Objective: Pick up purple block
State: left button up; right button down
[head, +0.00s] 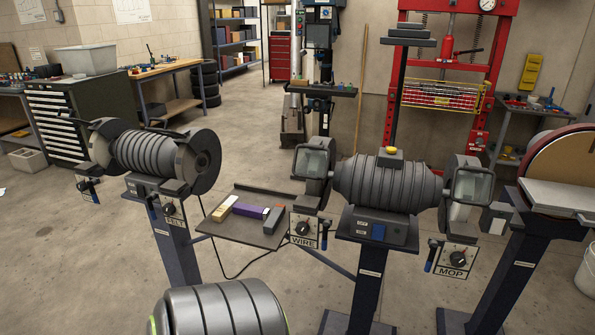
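The purple block (249,210) is a small bar lying on a dark flat tray (243,235) in the head view. The tray sits between the left bench machine and the middle one. A tan block with a pale part (225,207) lies close to its left. Whether the blocks touch is too small to tell. Neither of my grippers is in view.
A ribbed bench machine (150,155) stands left of the tray, and a double-ended grinder (390,185) stands right of it. A sign reading WIRE (303,233) hangs near the tray's right edge. Open concrete floor (80,260) lies at the left.

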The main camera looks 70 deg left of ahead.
aim_at(259, 213)
jog(key=u, duration=2)
jog(key=i, duration=0.1)
jog(key=u, duration=0.05)
